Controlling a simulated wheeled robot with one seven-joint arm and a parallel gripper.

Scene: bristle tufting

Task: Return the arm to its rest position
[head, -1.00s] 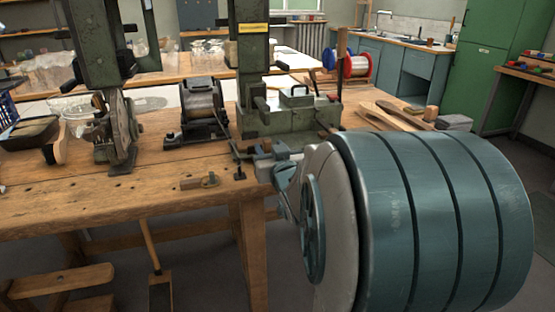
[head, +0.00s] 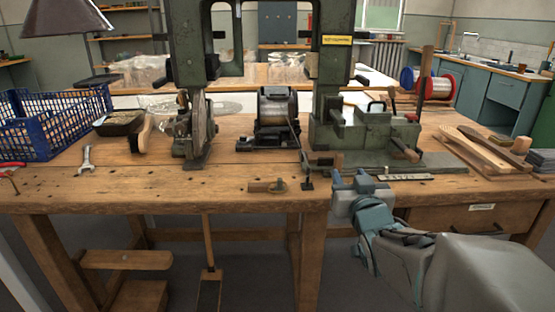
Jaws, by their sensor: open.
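My arm reaches in from the lower right of the head view. My gripper (head: 352,180) is at its far end, at the front edge of the wooden workbench (head: 230,187), right of the middle. It is small and seen from behind, and its jaws are open. I see nothing held in it. I cannot tell how far it is from the bench edge.
A green machine (head: 333,130) stands on the bench beyond my gripper. A ruler-like strip (head: 405,177) lies close to its right. A motor unit (head: 275,120), a blue crate (head: 40,125), a brush (head: 145,132) and a wrench (head: 87,158) are farther left. Wooden paddles (head: 485,150) lie at right.

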